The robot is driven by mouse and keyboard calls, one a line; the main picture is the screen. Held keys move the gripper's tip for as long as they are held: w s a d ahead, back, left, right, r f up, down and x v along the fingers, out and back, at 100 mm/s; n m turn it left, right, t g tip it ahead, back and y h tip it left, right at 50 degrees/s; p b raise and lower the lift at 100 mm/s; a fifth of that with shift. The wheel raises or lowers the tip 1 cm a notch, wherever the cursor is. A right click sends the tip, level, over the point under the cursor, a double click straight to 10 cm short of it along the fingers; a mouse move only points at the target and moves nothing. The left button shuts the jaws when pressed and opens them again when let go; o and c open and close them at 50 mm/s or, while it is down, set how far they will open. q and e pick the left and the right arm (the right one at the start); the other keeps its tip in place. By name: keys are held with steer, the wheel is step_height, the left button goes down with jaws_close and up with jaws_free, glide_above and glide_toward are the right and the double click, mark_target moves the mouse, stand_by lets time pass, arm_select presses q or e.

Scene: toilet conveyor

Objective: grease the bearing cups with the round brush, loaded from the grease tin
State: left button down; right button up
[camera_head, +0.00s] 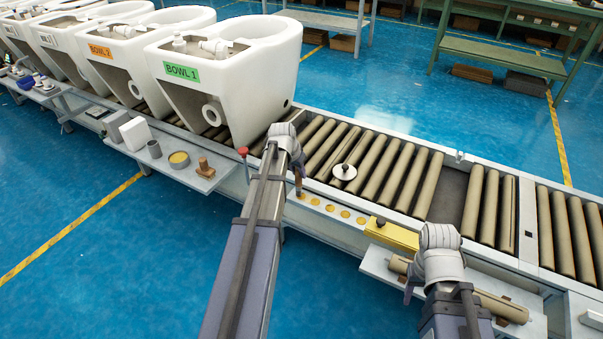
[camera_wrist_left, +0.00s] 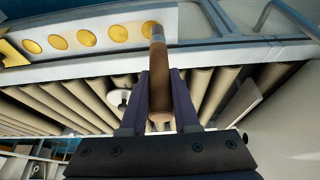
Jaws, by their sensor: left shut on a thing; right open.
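My left gripper (camera_head: 298,180) is shut on the round brush, whose brown handle (camera_wrist_left: 160,85) stands between the fingers in the left wrist view. The bearing cups are a row of round golden discs (camera_head: 330,208) in the conveyor's near side rail; they also show in the left wrist view (camera_wrist_left: 86,38). The brush's end is at the leftmost cup (camera_head: 301,196); I cannot tell whether it touches. The grease tin (camera_head: 179,160), round with yellow contents, stands on a side shelf at left. My right gripper (camera_head: 409,288) is open beside a tan roller (camera_head: 485,302).
White toilet bowls stand on the conveyor at left, the nearest labelled BOWL 1 (camera_head: 225,80). A grey cup (camera_head: 154,149) and wooden block (camera_head: 204,167) flank the tin. A yellow block (camera_head: 392,234) sits right of the cups. A white disc (camera_head: 344,172) lies on the rollers.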

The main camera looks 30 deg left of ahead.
arm_select(q)
steer(key=d, duration=0.3)
steer(key=shift+d, duration=0.3)
stand_by(0.3)
steer(key=shift+d, duration=1.8)
steer(key=shift+d, duration=0.1)
steer(key=d, duration=0.7)
